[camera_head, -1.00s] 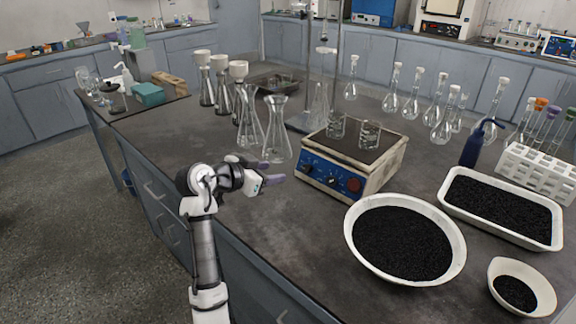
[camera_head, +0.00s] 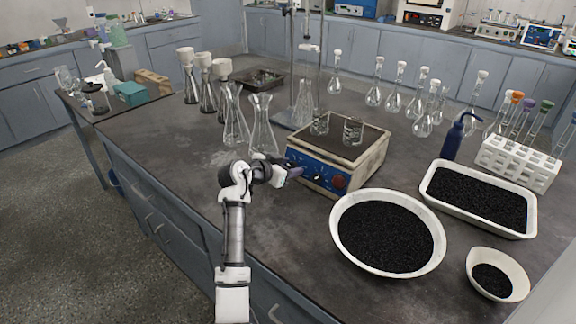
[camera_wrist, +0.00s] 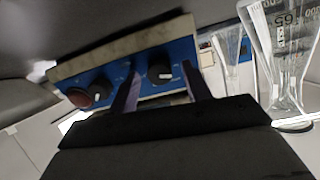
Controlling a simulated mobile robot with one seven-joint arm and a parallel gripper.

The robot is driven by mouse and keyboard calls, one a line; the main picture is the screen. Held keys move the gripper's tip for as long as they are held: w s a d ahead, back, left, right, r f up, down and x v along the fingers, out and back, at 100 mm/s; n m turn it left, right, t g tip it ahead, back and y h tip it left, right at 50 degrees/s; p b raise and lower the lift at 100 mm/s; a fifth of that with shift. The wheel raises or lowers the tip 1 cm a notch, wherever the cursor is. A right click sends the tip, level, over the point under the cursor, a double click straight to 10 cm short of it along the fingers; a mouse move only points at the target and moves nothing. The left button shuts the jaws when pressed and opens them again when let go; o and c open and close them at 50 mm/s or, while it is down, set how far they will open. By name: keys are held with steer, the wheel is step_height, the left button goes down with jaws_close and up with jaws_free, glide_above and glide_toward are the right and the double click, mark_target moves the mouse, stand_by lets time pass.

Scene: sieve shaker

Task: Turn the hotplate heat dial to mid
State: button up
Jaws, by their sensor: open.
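The hotplate (camera_head: 348,160) has a cream body, a dark top and a blue front panel (camera_head: 320,171). The panel also shows in the wrist view (camera_wrist: 130,72), with one black dial (camera_wrist: 160,70) between my fingertips in the picture. A second black dial (camera_wrist: 98,97) and a red knob (camera_wrist: 80,97) are farther left there. The labels are too small to read, so I cannot tell which is the heat dial. My gripper (camera_head: 296,172) is open just in front of the panel's left part. Its fingers straddle the first dial in the picture; contact is not clear.
Two glass beakers (camera_head: 352,132) stand on the hotplate. Conical flasks (camera_head: 263,128) stand close to its left. A large white bowl of black grains (camera_head: 340,215) is at its front right. Bare bench lies in front of the hotplate.

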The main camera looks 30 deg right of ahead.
steer(key=c, duration=1)
